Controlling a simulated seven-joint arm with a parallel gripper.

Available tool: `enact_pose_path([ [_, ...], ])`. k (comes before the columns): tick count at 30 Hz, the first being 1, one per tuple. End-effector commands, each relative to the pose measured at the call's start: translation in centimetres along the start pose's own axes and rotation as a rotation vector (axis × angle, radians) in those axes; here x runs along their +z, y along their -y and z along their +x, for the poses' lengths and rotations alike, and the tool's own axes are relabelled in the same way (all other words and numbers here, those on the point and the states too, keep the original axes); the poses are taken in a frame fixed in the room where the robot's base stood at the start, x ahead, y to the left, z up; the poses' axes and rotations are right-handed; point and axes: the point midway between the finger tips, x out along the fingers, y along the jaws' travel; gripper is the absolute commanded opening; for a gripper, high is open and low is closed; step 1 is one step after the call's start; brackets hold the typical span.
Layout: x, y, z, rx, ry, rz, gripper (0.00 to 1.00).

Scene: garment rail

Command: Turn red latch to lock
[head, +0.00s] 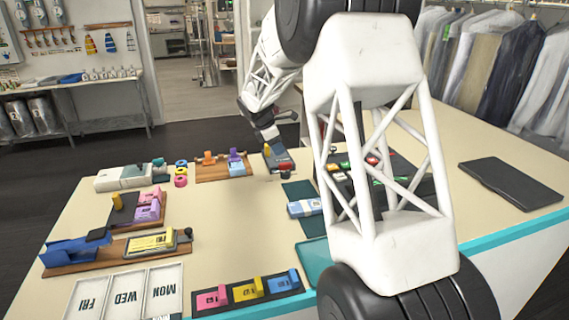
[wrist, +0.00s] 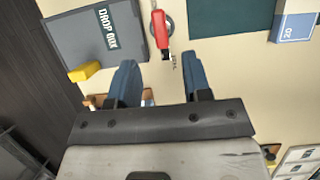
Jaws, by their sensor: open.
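The red latch (wrist: 160,30) shows at the top middle of the wrist view as a red handle with a dark tip, over a grey round base (wrist: 168,24). In the head view my gripper (head: 270,136) hangs over the far side of the table.
The grey drop box (wrist: 95,32) with a yellow block (wrist: 84,71) lies left of the latch. A dark green mat (wrist: 219,24) and a blue-white packet (wrist: 294,27) lie to the right. In the head view, a wooden board with coloured pieces (head: 222,167) is left of the drop box.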

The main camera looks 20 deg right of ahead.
Motion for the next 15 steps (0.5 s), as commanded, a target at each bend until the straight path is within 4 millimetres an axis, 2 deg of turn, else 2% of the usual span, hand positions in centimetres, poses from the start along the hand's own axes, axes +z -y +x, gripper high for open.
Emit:
enact_pose_path([
  [8, 0.0, 0.0, 1.4, -0.001, 0.000, 0.001, 0.45],
  [15, 0.0, 0.0, 4.0, -0.001, 0.000, 0.001, 0.45],
])
